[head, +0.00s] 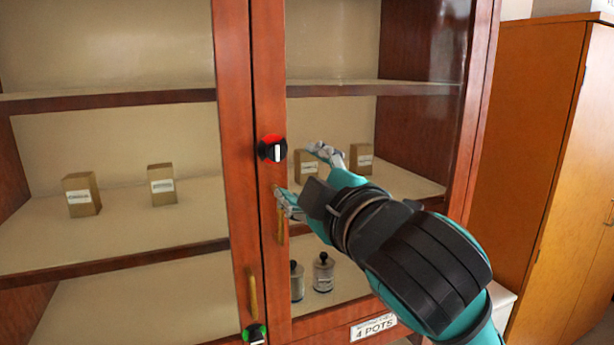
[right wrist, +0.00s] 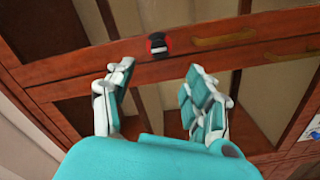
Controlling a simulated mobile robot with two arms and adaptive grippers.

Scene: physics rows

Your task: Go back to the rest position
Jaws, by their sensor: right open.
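My right gripper (head: 300,175) is open and empty in front of the right door of a wooden glass-front cabinet (head: 231,60). Its fingers stand apart near the door's brass handle (head: 280,215), and I cannot tell whether they touch it. In the right wrist view the open fingers (right wrist: 155,105) show with nothing between them, below a red and black knob (right wrist: 157,44). The same knob (head: 272,149) is on the door frame in the head view. Both doors look shut. My left gripper is not in view.
Behind the glass are small boxes (head: 82,194) and two lidded pots (head: 323,272). A green knob (head: 254,334) sits low on the left door. A "4 POTS" label (head: 373,327) is on the lower frame. An orange-brown cupboard (head: 545,130) stands at the right.

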